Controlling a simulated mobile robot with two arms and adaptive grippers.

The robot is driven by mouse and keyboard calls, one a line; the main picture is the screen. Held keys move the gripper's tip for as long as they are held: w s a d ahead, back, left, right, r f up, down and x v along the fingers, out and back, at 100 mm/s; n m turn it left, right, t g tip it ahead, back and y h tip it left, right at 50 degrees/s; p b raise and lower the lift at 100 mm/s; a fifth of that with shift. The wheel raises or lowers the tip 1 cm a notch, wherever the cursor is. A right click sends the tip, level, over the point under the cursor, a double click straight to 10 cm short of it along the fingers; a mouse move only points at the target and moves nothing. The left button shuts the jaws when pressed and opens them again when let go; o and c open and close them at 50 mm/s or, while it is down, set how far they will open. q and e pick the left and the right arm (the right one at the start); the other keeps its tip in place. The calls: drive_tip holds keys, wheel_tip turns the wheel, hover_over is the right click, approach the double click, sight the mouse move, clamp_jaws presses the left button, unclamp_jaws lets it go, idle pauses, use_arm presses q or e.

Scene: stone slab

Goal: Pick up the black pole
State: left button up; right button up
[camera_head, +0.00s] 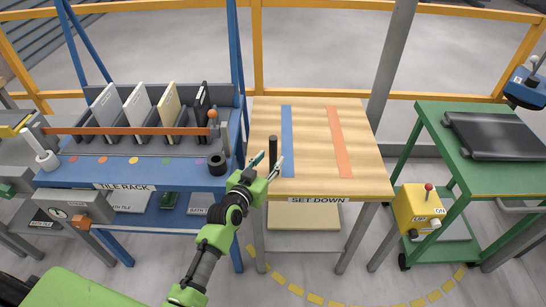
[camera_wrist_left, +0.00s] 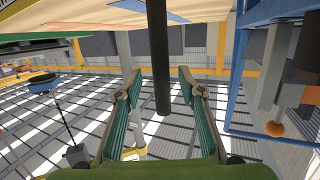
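The black pole (camera_head: 273,148) stands upright at the left part of the wooden SET DOWN table (camera_head: 310,186), just left of the blue strip (camera_head: 287,130). My left gripper (camera_head: 267,164) is at the pole, its green fingers spread. In the left wrist view the pole (camera_wrist_left: 159,50) shows between and beyond the two open fingertips (camera_wrist_left: 160,76), with a gap on each side. I cannot tell how deep it sits between them. The pole's lower part is hidden by the gripper in the head view. My right gripper is not in view.
A blue tile rack (camera_head: 120,174) with several upright tiles and an orange bar (camera_head: 130,130) stands close on the left. An orange strip (camera_head: 340,142) marks the table's right side. A green table (camera_head: 470,168) and yellow control box (camera_head: 418,208) stand right. The table's middle is clear.

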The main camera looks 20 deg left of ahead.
sight(271, 156)
use_arm(q)
drive_tip(key=shift+x, duration=2)
drive_tip(key=shift+r, duration=0.1)
clamp_jaws()
